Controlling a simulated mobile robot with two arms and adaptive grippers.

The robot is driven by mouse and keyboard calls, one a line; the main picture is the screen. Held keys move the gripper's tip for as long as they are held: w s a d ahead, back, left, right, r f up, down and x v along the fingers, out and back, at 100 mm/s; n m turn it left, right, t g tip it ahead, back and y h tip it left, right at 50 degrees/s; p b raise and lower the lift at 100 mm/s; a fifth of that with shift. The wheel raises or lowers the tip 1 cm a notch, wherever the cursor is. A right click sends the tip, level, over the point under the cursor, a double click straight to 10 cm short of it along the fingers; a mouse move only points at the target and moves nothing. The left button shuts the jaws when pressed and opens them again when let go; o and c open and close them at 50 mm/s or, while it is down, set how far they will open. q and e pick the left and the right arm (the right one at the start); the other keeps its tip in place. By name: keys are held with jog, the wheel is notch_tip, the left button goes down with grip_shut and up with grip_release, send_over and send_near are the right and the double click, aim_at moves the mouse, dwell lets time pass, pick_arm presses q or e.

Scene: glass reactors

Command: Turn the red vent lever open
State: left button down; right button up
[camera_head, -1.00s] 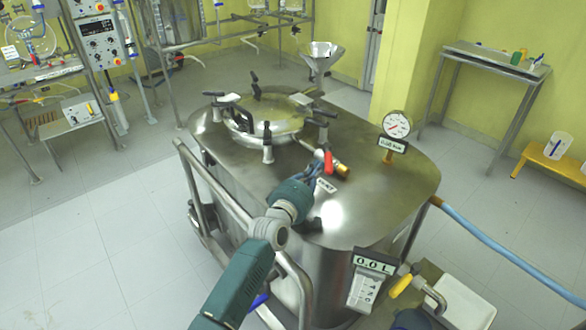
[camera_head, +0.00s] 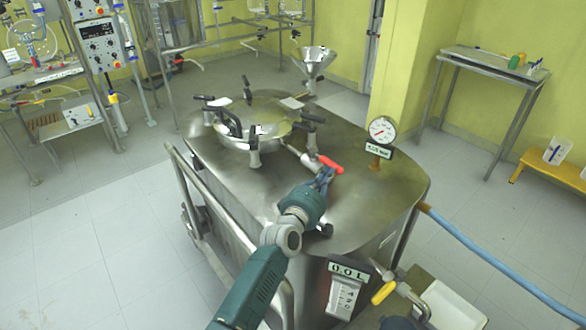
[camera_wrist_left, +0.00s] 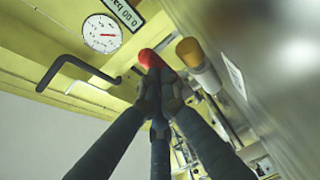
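The red vent lever (camera_head: 331,163) sits on a valve fitting on top of the steel reactor (camera_head: 360,205). In the head view it slants down to the right. In the left wrist view the red lever (camera_wrist_left: 150,58) shows just past my fingertips, beside an orange-brass end (camera_wrist_left: 189,52). My left gripper (camera_head: 325,178) is at the lever; its fingers (camera_wrist_left: 160,85) are drawn together and appear to touch it. I see no clear grip around it. The fingers partly hide the fitting.
A pressure gauge (camera_head: 382,130) stands right of the lever. The round lid (camera_head: 255,130) with black-handled clamps is to the left, with a metal funnel (camera_head: 314,62) behind. A rail (camera_head: 212,220) runs along the reactor's left side. A blue hose (camera_head: 490,253) leaves at the right.

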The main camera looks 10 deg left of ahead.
dwell(0.6)
pick_arm(q)
jog(key=v, duration=1.2)
